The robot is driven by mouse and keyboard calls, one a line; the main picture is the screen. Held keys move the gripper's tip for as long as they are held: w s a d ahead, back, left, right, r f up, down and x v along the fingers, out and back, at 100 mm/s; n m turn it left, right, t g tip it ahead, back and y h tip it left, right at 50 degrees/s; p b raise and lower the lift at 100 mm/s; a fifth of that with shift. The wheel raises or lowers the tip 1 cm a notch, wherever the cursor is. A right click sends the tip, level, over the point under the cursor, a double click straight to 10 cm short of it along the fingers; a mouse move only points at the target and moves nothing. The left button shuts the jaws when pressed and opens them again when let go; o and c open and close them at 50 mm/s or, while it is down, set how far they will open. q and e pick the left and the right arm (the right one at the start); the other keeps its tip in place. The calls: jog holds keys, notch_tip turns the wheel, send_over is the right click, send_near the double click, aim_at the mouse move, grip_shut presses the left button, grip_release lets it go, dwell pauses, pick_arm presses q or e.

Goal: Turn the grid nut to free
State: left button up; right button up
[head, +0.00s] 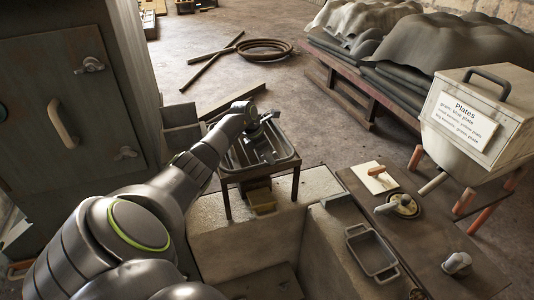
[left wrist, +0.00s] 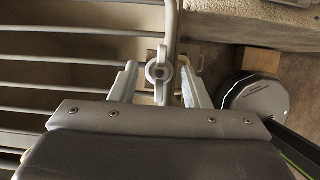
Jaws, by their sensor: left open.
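The grid nut (left wrist: 159,73) is a pale grey piece with a round eye and a short stem, in the middle of the left wrist view. Pale grid bars (left wrist: 75,45) run beside it on the left. My left gripper (left wrist: 160,82) is open, with one finger on each side of the nut. Gaps show between the fingers and the nut, and I cannot tell whether either touches it. In the head view my left gripper (head: 264,118) is small, over the far edge of a dark metal tray on legs (head: 275,168). The nut cannot be made out there. My right gripper is not in view.
A grey cabinet (head: 70,105) is at the left.

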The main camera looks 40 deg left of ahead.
pick_arm(q)
grip_shut()
